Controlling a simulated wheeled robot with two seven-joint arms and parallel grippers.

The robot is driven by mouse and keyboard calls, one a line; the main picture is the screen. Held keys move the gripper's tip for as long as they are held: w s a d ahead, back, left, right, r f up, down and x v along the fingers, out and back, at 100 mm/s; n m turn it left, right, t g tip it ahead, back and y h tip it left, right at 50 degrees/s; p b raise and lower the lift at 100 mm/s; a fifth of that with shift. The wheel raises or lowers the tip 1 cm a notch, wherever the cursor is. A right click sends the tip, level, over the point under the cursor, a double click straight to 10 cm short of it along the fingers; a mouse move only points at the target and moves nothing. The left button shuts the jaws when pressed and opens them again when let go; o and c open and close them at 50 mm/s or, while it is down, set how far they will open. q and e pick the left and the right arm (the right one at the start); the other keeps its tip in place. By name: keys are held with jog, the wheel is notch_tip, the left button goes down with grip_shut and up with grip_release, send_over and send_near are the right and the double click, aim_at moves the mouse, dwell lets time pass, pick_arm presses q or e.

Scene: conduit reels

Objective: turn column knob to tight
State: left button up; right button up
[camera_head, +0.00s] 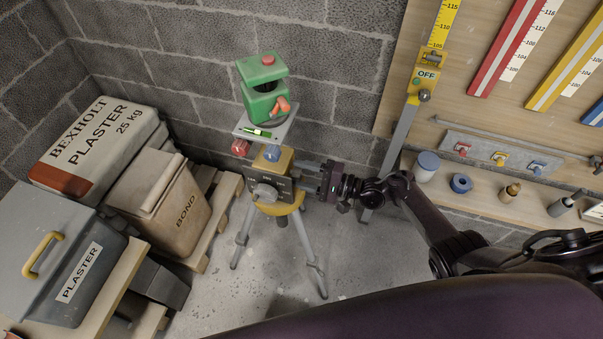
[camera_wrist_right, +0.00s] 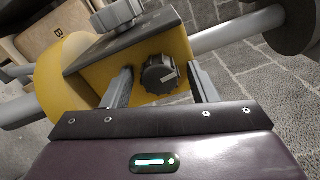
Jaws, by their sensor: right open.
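A yellow tripod head (camera_head: 275,162) carries a dark plate with a large grey knob (camera_head: 265,192) on its front face. In the right wrist view, a smaller dark ribbed knob (camera_wrist_right: 160,76) with a pale mark sits on the side of the yellow block (camera_wrist_right: 178,45). My right gripper (camera_head: 302,170) comes in from the right beside the head. Its jaws (camera_wrist_right: 160,85) are open, one finger on each side of the dark knob, with gaps visible. I cannot tell which knob is the column knob. In the head view my gripper hides the side knob. My left gripper is not in view.
A green laser device (camera_head: 264,90) stands on a grey plate (camera_head: 265,128) above the head. Tripod legs (camera_head: 314,270) spread on the concrete floor. A wooden shelf (camera_head: 435,185) with small pots is behind my arm.

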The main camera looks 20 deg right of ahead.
jog(key=v, duration=0.7)
jog(key=shift+s+d, duration=0.15)
jog(key=shift+d, duration=0.1)
jog(key=s+a+f+n+g+h, duration=0.1)
jog(key=s+f+n+h, duration=0.4)
jog(key=f, duration=0.7)
jog(key=s+a+f+n+g+h, duration=0.1)
jog(key=s+f+g+h, duration=0.15)
jog(key=s+f, duration=0.8)
jog(key=s+d+f+n+g+h, duration=0.2)
jog(key=s+f, duration=0.5)
jog(key=s, duration=0.4)
jog(key=s+d+f+n+g+h, duration=0.2)
jog(key=s+f, duration=0.5)
jog(key=s, duration=0.4)
jog(key=n+g+h, duration=0.1)
jog(key=n+h, duration=0.1)
jog(key=h, duration=0.1)
jog(key=shift+s+f+n, duration=0.3)
jog(key=shift+s+n, duration=0.1)
jog(key=shift+g+h, duration=0.25)
jog(key=shift+c, duration=0.3)
